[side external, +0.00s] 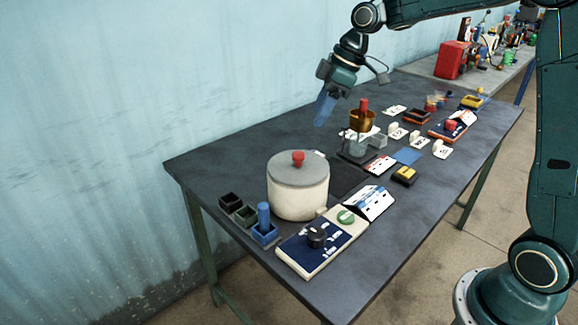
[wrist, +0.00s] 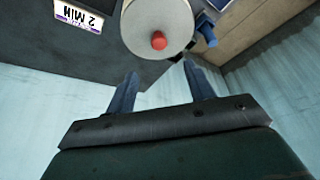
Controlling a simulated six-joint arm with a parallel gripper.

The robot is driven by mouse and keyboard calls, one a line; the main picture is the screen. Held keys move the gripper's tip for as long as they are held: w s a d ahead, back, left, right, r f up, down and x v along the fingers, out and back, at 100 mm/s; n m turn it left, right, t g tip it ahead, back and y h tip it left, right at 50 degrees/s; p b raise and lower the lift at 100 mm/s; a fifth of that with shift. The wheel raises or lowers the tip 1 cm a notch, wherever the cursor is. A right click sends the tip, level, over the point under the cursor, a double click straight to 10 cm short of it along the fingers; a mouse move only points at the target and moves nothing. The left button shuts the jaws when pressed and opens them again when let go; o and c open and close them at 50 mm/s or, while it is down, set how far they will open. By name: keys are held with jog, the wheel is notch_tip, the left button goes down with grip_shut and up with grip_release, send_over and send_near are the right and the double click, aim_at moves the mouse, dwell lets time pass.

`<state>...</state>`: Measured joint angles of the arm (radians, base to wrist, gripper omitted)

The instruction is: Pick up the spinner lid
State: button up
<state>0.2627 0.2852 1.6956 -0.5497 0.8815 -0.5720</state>
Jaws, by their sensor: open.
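The spinner lid (side external: 285,172) is a grey disc with a red knob (side external: 298,157) on top. It sits on a cream round pot (side external: 298,200) near the front left of the table. In the wrist view the lid (wrist: 150,18) shows at the top, cut by the frame edge, with the red knob near its lower rim. My gripper (side external: 323,110) is above the table, behind and higher than the pot, apart from the lid. In the wrist view its two blue fingers (wrist: 162,84) are spread with nothing between them.
A control panel (side external: 312,245) with knobs stands in front of the pot, and small bins (side external: 232,201) with a blue peg (side external: 263,215) stand left. A copper-coloured cup (side external: 362,120) with a red top stands right of my gripper. The table's back left is clear.

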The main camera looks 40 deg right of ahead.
send_over(298, 153)
jog(key=s+d, duration=0.2)
jog(key=shift+a+f, duration=0.15)
jog(key=shift+f, duration=2.8)
jog(key=shift+x, duration=2.65)
jog(key=c, duration=1.1)
jog(key=shift+r, duration=0.2)
notch_tip(298, 153, up, 20)
jog(key=shift+f, duration=0.15)
